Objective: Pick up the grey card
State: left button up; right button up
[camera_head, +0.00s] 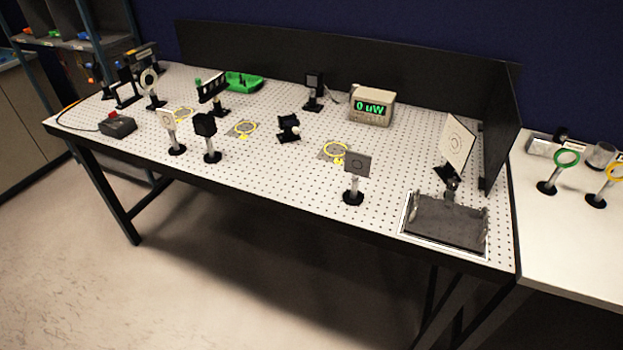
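A small grey card (357,165) stands upright on a short silver post with a round black base, near the front edge of the white perforated table (290,185). It has a faint dark mark at its middle. Just behind and left of it, a yellow ring (335,152) marks a grey patch on the table top. Neither of my grippers is in view.
A dark grey tray (410,228) with a pale rim lies at the front right corner. Behind it stands a tilted white target (457,144). A meter (371,106) reads "0 uW". Black mounts and posts stand to the left. Black panels (400,80) close the back and right.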

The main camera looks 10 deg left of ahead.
aim_at(357, 165)
jog(key=i+l, duration=0.2)
jog(key=l, duration=0.2)
jog(key=i+l+u, duration=0.1)
jog(key=l+u, duration=0.25)
jog(key=i+l+u, duration=0.1)
jog(key=u, duration=0.2)
jog(key=l+u, duration=0.35)
jog(key=i+l, duration=0.05)
jog(key=l, duration=0.05)
